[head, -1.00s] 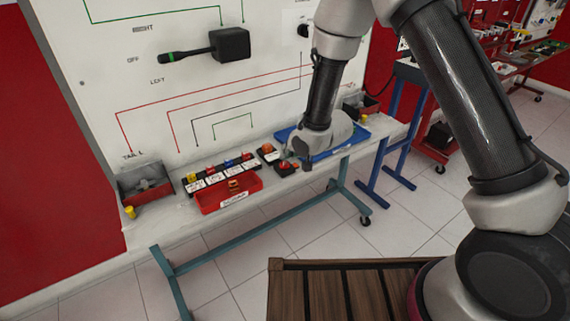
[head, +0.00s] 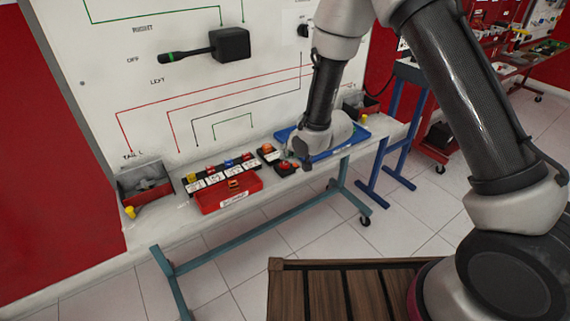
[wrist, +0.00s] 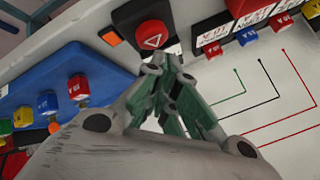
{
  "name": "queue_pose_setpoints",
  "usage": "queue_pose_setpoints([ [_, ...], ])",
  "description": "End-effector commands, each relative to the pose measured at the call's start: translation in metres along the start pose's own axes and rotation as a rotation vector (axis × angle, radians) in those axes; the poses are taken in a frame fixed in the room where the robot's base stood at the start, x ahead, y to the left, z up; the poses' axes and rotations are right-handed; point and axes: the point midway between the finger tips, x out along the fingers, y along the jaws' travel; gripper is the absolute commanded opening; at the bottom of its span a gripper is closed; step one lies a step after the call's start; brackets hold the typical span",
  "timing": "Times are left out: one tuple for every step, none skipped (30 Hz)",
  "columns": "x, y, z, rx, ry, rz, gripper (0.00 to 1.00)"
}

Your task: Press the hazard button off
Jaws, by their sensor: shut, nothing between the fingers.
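In the head view the button (head: 285,166) is near the bench's front edge, just left of my gripper (head: 303,165). In the wrist view my gripper (wrist: 168,72) is shut and empty. Its fingertips are at the button's board-side edge and overlap it slightly in the picture. I cannot tell whether they touch it or whether the button is pressed in.
A blue tray (wrist: 70,60) with coloured parts lies on one side of the button. A black strip with several coloured, labelled parts (head: 218,176) and a red tray (head: 222,199) are on the other. An orange-topped block (head: 267,149) is close by. The white board (head: 140,90) stands behind.

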Motion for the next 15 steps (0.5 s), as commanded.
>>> queue_pose_setpoints([
  [0.0007, 0.0006, 0.0006, 0.000, 0.000, 0.000, 0.00],
  [0.0013, 0.0011, 0.0011, 0.000, -0.001, 0.001, 0.00],
  [0.0023, 0.0019, 0.0019, 0.000, -0.001, 0.001, 0.00],
  [0.0031, 0.0024, 0.0025, 0.000, -0.001, 0.001, 0.00],
  [0.0040, 0.0030, 0.0031, 0.000, -0.001, 0.001, 0.00],
  [0.0050, 0.0037, 0.0038, 0.000, 0.000, 0.000, 0.00],
  [0.0055, 0.0040, 0.0041, 0.000, 0.000, 0.000, 0.00],
  [0.0059, 0.0042, 0.0043, 0.000, 0.000, 0.000, 0.00],
  [0.0061, 0.0043, 0.0044, 0.000, 0.000, 0.000, 0.00],
  [0.0061, 0.0043, 0.0043, 0.000, 0.000, 0.000, 0.00],
  [0.0060, 0.0042, 0.0043, 0.000, 0.000, 0.000, 0.00],
  [0.0060, 0.0042, 0.0043, 0.000, 0.000, 0.000, 0.00],
  [0.0060, 0.0042, 0.0043, 0.000, 0.000, 0.000, 0.00],
  [0.0059, 0.0042, 0.0043, 0.000, 0.000, 0.000, 0.00],
  [0.0059, 0.0043, 0.0043, 0.000, 0.000, 0.000, 0.00],
])
